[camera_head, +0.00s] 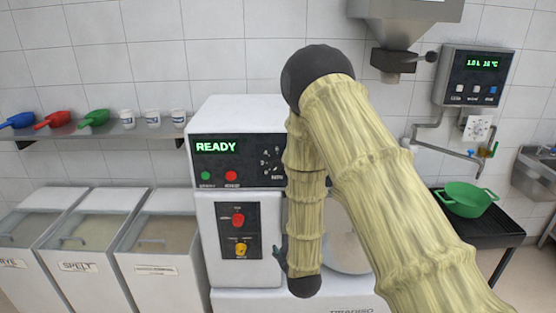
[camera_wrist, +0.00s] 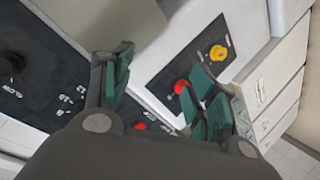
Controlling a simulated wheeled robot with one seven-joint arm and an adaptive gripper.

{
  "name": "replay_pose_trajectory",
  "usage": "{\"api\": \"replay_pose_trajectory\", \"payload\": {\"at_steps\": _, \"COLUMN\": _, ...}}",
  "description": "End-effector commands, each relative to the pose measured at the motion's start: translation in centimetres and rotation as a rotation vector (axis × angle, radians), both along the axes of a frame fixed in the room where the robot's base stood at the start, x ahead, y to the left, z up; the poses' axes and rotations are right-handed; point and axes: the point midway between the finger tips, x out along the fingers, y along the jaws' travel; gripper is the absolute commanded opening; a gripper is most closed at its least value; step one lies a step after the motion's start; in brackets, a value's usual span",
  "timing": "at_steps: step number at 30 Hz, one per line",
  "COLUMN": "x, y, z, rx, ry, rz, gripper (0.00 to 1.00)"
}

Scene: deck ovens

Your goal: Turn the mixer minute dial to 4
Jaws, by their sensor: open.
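The white mixer (camera_head: 237,113) stands in the middle of the head view with a green READY display (camera_head: 216,147). Right of the display, a dial scale with small white marks (camera_head: 270,160) shows; my arm covers the area beside it, and the pointer's setting cannot be read. My gripper (camera_wrist: 162,88) is open and empty in the wrist view, its green-padded fingers apart in front of the mixer's panels. In the head view, only a bit of it shows beside my arm. A black knob (camera_wrist: 11,64) near a SLOW label shows at the wrist view's left edge.
A lower panel carries a red knob (camera_head: 238,220) and a yellow knob (camera_head: 241,249). Lidded flour bins (camera_head: 75,243) stand left, below a shelf (camera_head: 92,136) with scoops and cups. A water meter (camera_head: 477,77) and a green bowl (camera_head: 466,200) are at right.

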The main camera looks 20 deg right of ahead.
Motion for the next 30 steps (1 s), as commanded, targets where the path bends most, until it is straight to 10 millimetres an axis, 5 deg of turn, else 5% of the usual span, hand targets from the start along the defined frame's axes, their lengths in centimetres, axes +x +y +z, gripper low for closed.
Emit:
{"api": "replay_pose_trajectory", "payload": {"at_steps": 1, "x": 2.3, "y": -0.1, "z": 4.3, "rx": -0.042, "ry": -0.079, "rz": 0.008, "gripper": 0.58}}
{"api": "replay_pose_trajectory", "payload": {"at_steps": 3, "x": 4.8, "y": -0.2, "z": 8.6, "rx": -0.1, "ry": -0.172, "rz": 0.012, "gripper": 0.58}}
{"api": "replay_pose_trajectory", "payload": {"at_steps": 9, "x": 8.4, "y": -0.4, "z": 16.7, "rx": -0.21, "ry": -0.337, "rz": 0.01, "gripper": 0.58}}
{"api": "replay_pose_trajectory", "payload": {"at_steps": 17, "x": 10.2, "y": -0.8, "z": 18.7, "rx": -0.237, "ry": -0.375, "rz": 0.004, "gripper": 0.58}}
{"api": "replay_pose_trajectory", "payload": {"at_steps": 30, "x": 16.8, "y": -2.0, "z": 18.8, "rx": -0.235, "ry": -0.373, "rz": 0.003, "gripper": 0.58}}
